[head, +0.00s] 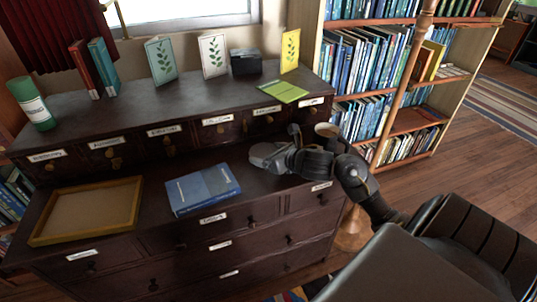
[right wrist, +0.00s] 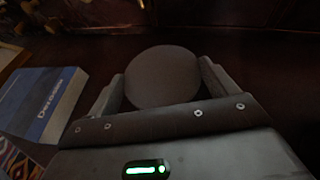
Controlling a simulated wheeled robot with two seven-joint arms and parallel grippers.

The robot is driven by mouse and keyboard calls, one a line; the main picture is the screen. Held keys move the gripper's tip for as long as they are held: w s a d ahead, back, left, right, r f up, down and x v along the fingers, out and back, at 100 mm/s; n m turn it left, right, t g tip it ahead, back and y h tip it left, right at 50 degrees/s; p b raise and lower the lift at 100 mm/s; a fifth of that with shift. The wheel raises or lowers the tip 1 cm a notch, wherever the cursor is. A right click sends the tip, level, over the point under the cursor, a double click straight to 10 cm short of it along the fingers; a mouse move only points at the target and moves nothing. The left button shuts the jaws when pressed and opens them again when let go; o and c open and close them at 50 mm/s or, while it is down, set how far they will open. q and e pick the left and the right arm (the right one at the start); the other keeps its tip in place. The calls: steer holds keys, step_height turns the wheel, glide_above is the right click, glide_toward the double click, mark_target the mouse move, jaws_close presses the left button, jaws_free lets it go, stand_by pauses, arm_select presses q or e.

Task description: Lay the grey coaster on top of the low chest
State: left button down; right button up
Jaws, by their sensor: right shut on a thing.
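The grey coaster (right wrist: 162,78) is a round, plain disc, seen between the two fingers of my right gripper in the right wrist view. My right gripper (head: 264,154) is shut on it, over the dark wooden top of the low chest (head: 262,205), to the right of the blue book. The coaster is hard to make out in the head view. I cannot tell whether it touches the chest top. My left gripper is not in view.
A blue book (head: 203,188) lies on the low chest, with a shallow wooden tray (head: 136,208) at its left. Behind rises a bank of small labelled drawers (head: 165,143), with cards, books and a green cylinder (head: 32,104) on top. A bookcase (head: 420,121) stands at the right.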

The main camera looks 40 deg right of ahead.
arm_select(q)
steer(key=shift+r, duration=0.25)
arm_select(e)
steer(key=shift+f, duration=0.15)
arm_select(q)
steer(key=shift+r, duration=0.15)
arm_select(e)
steer(key=o, duration=0.8)
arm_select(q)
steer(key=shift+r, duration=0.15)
arm_select(e)
steer(key=shift+s+r, duration=0.2)
steer(key=shift+r, duration=0.1)
arm_select(q)
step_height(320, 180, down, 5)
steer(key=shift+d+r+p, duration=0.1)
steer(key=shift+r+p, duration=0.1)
steer(key=shift+p, duration=0.6)
arm_select(e)
steer(key=v, duration=1.1)
steer(key=shift+s, duration=0.3)
